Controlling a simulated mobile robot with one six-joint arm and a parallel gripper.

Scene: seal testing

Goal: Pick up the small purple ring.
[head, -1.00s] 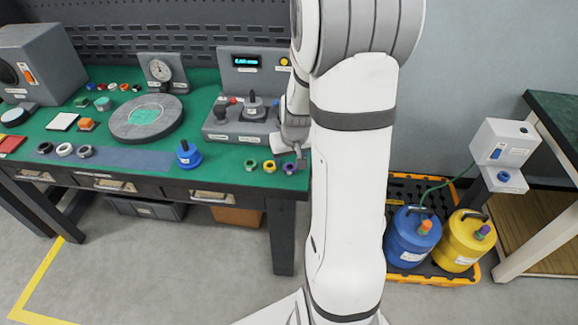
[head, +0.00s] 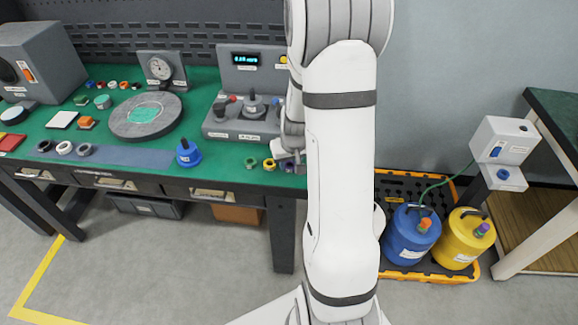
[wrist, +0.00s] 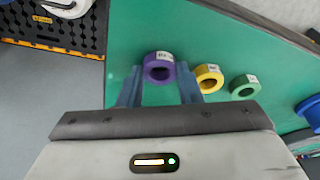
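The small purple ring (wrist: 159,68) lies on the green bench top, and its hole and a small white label show in the wrist view. My gripper (wrist: 160,84) is open, with one blue-grey finger on each side of the ring. The ring sits near the fingertips; I cannot tell whether either finger touches it. A yellow ring (wrist: 208,78) is just right of the right finger, and a green ring (wrist: 245,86) is farther right. In the head view my gripper (head: 289,163) is low at the bench's front right corner and partly hides the purple ring.
A blue weight-like object (head: 187,154) stands left of the rings. A grey fixture (head: 243,122) with knobs is behind them. The bench edge is close to the gripper. Blue (head: 410,235) and yellow (head: 461,240) containers stand on a floor tray to the right.

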